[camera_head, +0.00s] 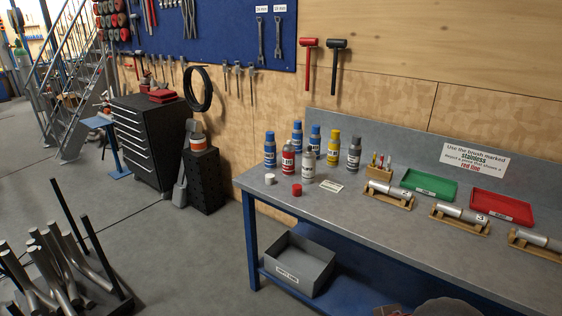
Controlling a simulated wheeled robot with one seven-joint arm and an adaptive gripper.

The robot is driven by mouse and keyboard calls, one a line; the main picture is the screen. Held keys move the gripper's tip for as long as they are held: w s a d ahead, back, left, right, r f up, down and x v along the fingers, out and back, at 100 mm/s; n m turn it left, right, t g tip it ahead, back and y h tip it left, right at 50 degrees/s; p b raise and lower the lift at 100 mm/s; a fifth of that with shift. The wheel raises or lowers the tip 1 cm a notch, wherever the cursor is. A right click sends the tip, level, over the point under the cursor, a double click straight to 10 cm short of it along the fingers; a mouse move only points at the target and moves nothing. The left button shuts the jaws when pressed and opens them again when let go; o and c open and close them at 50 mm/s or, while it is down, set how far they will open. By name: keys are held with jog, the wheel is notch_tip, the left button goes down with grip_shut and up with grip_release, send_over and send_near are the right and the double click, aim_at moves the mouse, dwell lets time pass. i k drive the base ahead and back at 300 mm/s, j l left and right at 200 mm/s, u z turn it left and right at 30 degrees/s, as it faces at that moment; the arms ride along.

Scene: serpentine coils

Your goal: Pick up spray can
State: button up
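Several spray cans stand upright in a group at the left end of the grey workbench (400,231). At the front are a blue one (270,152), a red one (288,159) and a silver-grey one (308,166). Behind them stand two more with blue tops (297,137) (315,143), a yellow one (333,149) and a dark grey one (354,155). The rear cans are partly hidden by those in front. A white cap (270,179) and a red cap (297,190) lie on the bench before them. My gripper is not in view.
A small card (331,186), a wooden holder (379,173), green (428,185) and red (501,207) trays and metal cylinders on wooden cradles (388,194) stand to the right. A grey bin (298,263) sits on the lower shelf. Bent pipes (60,262) stand at lower left.

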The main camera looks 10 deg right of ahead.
aim_at(289, 151)
jog(key=z, duration=1.9)
jog(key=u, duration=1.9)
jog(key=z, duration=0.2)
jog(key=i+j+z, duration=0.2)
jog(key=i+z, duration=0.25)
jog(key=i+j+z, duration=0.2)
jog(key=z, duration=0.25)
jog(key=i+j, duration=0.25)
jog(key=i+j+z, duration=0.1)
jog(key=j, duration=0.3)
jog(key=i+j, duration=0.3)
jog(key=i+j+z, duration=0.1)
jog(key=i+j, duration=0.15)
jog(key=j, duration=0.15)
